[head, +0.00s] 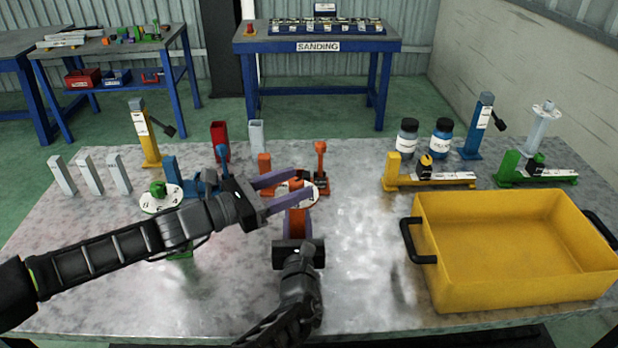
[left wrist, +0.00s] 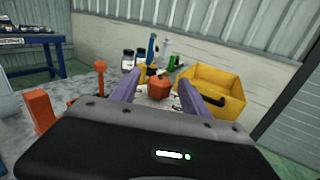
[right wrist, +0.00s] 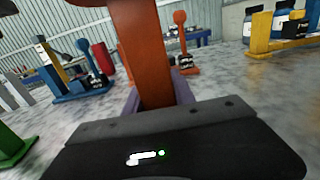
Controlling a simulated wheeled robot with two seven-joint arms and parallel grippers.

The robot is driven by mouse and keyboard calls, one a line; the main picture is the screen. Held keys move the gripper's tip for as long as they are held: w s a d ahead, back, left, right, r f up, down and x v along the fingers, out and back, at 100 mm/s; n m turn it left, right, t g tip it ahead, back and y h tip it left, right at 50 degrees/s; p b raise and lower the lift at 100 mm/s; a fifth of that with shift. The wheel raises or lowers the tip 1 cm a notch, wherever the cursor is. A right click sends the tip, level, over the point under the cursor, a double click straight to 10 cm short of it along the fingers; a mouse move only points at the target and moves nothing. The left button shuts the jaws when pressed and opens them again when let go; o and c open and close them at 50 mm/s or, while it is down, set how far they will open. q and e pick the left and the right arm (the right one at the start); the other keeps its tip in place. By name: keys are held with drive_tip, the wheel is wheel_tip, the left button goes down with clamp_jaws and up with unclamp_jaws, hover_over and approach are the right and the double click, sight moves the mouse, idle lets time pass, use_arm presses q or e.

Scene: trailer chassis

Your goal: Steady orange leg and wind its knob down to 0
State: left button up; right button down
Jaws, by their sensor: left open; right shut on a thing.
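The orange leg (head: 297,223) stands upright near the middle of the table. My right gripper (head: 297,236) is shut on it from the near side, with the leg between its fingers in the right wrist view (right wrist: 142,55). On top is a white dial (head: 314,196) with an orange knob (head: 296,184). My left gripper (head: 299,183) is open at knob height, reaching in from the left. In the left wrist view the knob (left wrist: 158,87) sits between the spread fingers, with a gap visible. The dial's reading cannot be made out.
An orange lever post (head: 320,170) and orange block (head: 265,163) stand just behind the leg. Blue parts (head: 205,182) and a green-knobbed dial (head: 160,202) are to the left. A yellow bin (head: 515,250) fills the right side. Bare tabletop lies between leg and bin.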

use_arm(q)
drive_tip(key=x, duration=0.4)
drive_tip(key=shift+d, duration=0.15)
drive_tip(key=shift+c, duration=0.4)
clamp_jaws()
